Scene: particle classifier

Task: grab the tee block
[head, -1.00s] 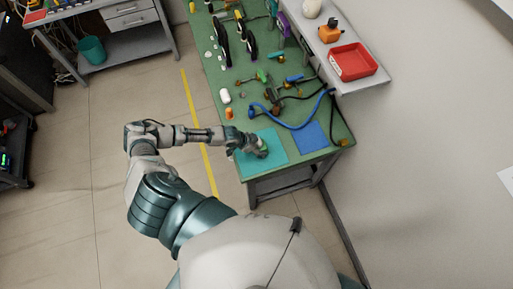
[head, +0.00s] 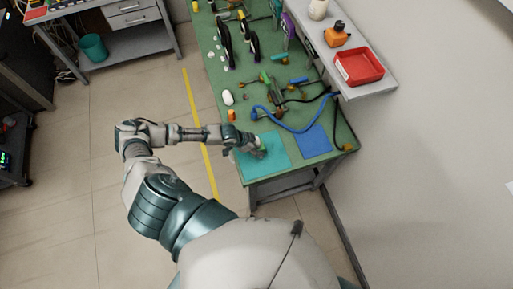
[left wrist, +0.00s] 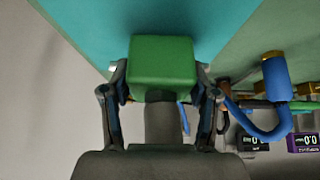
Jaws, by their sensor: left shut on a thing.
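The tee block (left wrist: 163,65) is green, and a smooth square face of it shows between my left fingers in the left wrist view. The rest of its shape is hidden. My left gripper (head: 257,151) is shut on it, with one finger on each side. In the head view the gripper is over the teal mat (head: 277,160) at the near end of the green bench; the block cannot be made out there. The teal mat (left wrist: 90,20) also shows behind the block in the left wrist view. My right gripper is in neither view.
A blue mat (head: 314,141) lies right of the teal one. A blue hose (head: 290,128) curves just beyond the mats. Several tools and small parts crowd the far bench (head: 235,75). A red tray (head: 360,67) stands on the shelf at the right.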

